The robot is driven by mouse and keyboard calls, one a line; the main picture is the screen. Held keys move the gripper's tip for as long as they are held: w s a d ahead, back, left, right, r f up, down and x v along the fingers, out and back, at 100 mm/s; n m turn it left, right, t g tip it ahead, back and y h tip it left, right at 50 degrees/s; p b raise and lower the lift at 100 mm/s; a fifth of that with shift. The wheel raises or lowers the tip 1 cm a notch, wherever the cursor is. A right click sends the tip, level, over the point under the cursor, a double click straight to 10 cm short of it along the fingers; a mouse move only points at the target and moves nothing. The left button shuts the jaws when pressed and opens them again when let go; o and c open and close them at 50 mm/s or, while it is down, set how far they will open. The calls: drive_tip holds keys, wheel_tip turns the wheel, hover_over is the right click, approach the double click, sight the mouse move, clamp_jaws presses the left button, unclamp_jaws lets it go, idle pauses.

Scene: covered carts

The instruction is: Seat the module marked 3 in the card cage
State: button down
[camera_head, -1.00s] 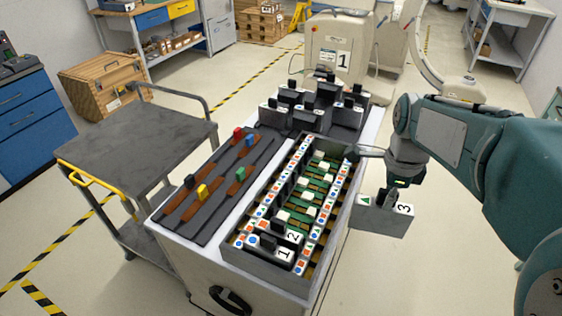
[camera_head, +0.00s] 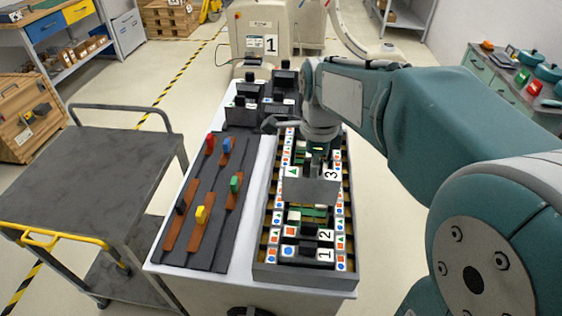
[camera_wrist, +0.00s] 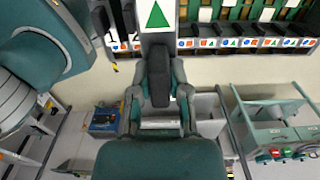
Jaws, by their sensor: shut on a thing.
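The grey module marked 3 (camera_head: 312,188) hangs over the middle of the card cage (camera_head: 300,277) in the head view, apparently above the slots. Its top carries a green triangle and the numeral 3. My gripper (camera_wrist: 158,90) is shut on the module's black handle (camera_wrist: 158,72); in the wrist view the green triangle on the module (camera_wrist: 156,14) shows beyond the fingers. Modules marked 2 (camera_head: 325,236) and 1 (camera_head: 325,255) sit in the cage's front slots. The slots under and behind the held module are partly hidden by it and my arm.
A dark board with coloured knobs (camera_head: 202,250) lies left of the cage on the white cart. Several dark blocks (camera_head: 245,116) stand behind it. A grey trolley (camera_head: 85,165) stands at left. Symbol strips (camera_wrist: 250,43) line the cage edges.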

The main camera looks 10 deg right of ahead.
sight(313, 184)
drive_tip(key=shift+d, duration=1.3)
drive_tip(key=shift+a+f, duration=0.25)
drive_tip(key=shift+a, duration=0.45)
drive_tip(key=shift+a+f, duration=0.25)
drive_tip(key=shift+a, duration=0.4)
drive_tip(key=shift+a+f, duration=0.15)
drive_tip(key=shift+f, duration=0.1)
drive_tip(key=shift+d+f, duration=0.95)
drive_tip(key=shift+d, duration=0.05)
drive_tip(key=shift+f, duration=0.25)
drive_tip(key=shift+a+f, duration=0.7)
drive_tip(key=shift+f, duration=0.3)
drive_tip(key=shift+d+f, duration=0.25)
drive_tip(key=shift+f, duration=0.25)
drive_tip(key=shift+d+f, duration=0.25)
drive_tip(key=shift+f, duration=0.2)
drive_tip(key=shift+a+f, duration=0.15)
drive_tip(key=shift+f, duration=0.45)
drive_tip(key=shift+a+f, duration=0.15)
drive_tip(key=shift+f, duration=0.45)
drive_tip(key=shift+d+f, duration=0.15)
drive_tip(key=shift+f, duration=2.15)
drive_tip(key=shift+w+f, duration=0.1)
drive_tip(key=c, duration=0.5)
unclamp_jaws()
drive_tip(key=shift+c, duration=0.2)
